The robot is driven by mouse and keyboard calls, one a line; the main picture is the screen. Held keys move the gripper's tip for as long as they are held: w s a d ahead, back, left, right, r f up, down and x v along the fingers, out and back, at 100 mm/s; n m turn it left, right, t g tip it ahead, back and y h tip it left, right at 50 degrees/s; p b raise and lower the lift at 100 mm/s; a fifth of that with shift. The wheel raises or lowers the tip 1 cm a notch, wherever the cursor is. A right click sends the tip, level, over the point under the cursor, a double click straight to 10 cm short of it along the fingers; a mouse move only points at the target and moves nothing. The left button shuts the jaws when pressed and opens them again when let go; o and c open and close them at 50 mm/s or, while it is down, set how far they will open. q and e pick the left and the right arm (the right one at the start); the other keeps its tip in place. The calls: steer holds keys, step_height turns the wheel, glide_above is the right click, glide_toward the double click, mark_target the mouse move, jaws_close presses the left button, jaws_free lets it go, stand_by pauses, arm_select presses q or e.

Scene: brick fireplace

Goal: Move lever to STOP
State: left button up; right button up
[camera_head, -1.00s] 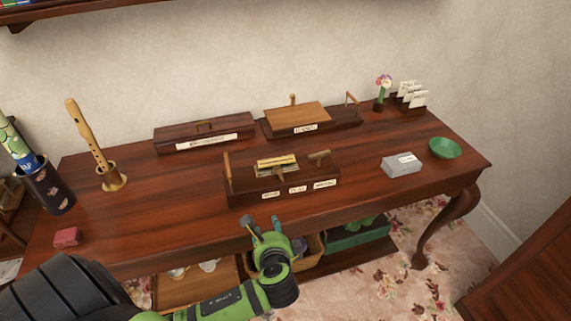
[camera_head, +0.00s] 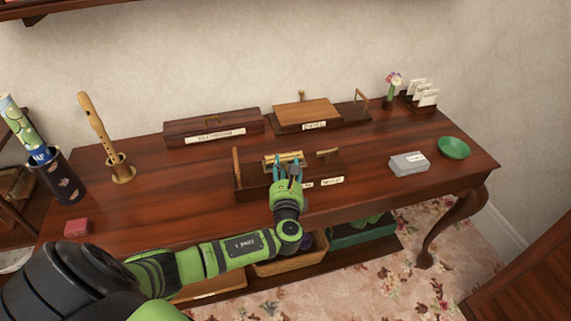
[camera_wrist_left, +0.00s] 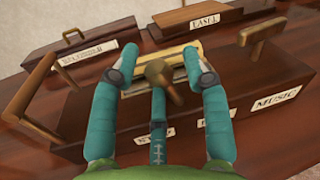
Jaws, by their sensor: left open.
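A dark wooden box (camera_head: 248,180) with a brass-coloured part on top stands near the table's front edge. In the left wrist view, a lever with a wooden knob (camera_wrist_left: 158,72) rises at its middle. Labels run along the box front; the right one reads MUSIC (camera_wrist_left: 275,102), the others are partly covered or hard to read. My left gripper (camera_head: 286,170) is open at the box front. In the wrist view its teal fingers (camera_wrist_left: 162,62) stand on both sides of the knob, with a third finger below; contact cannot be told. My right gripper is not in view.
On the box, an upright wooden handle (camera_head: 237,165) stands left and another wooden handle (camera_head: 327,154) right. Behind are a long labelled case (camera_head: 185,132) and a wooden easel box (camera_head: 300,116).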

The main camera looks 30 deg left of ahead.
arm_select(q)
steer(key=shift+w+a, duration=0.25)
steer(key=shift+w, duration=0.15)
jaws_close()
steer(key=shift+s+a+f+n+b, duration=0.15)
steer(key=shift+f+n+b, duration=0.2)
steer(key=shift+n+b, duration=0.35)
steer(key=shift+s, duration=0.1)
steer(key=shift+a+r+n, duration=0.1)
steer(key=shift+r+n, duration=0.05)
steer(key=shift+n, duration=0.15)
jaws_free()
steer(key=shift+r, duration=0.1)
